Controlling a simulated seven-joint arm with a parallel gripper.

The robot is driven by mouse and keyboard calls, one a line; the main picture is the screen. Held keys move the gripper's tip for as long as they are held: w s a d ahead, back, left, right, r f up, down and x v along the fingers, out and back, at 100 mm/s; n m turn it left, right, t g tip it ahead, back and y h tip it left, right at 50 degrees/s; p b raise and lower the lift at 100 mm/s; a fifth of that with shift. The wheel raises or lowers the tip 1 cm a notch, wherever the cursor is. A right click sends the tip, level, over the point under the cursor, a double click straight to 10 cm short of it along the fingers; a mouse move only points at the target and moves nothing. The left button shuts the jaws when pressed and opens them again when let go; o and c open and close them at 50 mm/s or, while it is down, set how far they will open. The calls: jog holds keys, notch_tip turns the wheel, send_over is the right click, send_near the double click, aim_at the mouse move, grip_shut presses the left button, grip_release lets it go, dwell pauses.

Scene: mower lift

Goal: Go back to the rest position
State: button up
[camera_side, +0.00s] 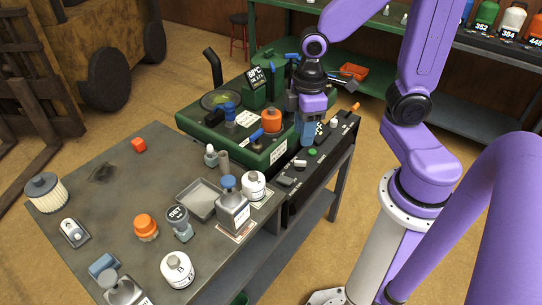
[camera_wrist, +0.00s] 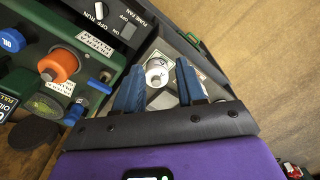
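My gripper (camera_side: 306,132) hangs with its blue fingers pointing down over the right side of the green machine (camera_side: 215,127), near the black control panel (camera_side: 325,150). In the wrist view its two blue fingers (camera_wrist: 160,66) stand apart with nothing held between them. Through the gap I see a white round container (camera_wrist: 157,73), which looks to be on the surface beyond the fingertips. No mark for a rest position shows in either view. How far the fingertips are from the panel is hard to tell.
An orange cap (camera_side: 271,120) and blue cap (camera_side: 230,113) stand on the machine close left of my gripper. The grey workbench (camera_side: 105,205) holds several bottles, a shallow tray (camera_side: 199,199) and a red cube (camera_side: 138,145). A green shelf (camera_side: 480,48) with bottles stands behind.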

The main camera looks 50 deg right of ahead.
jog(key=s+a+r+n, duration=0.1)
jog(key=s+r, duration=0.1)
jog(key=s, duration=0.3)
jog(key=s+a+r+n, duration=0.1)
jog(key=s+a, duration=0.1)
jog(key=s, duration=0.4)
jog(key=shift+a+r+n, duration=0.3)
jog(key=shift+r+n, duration=0.1)
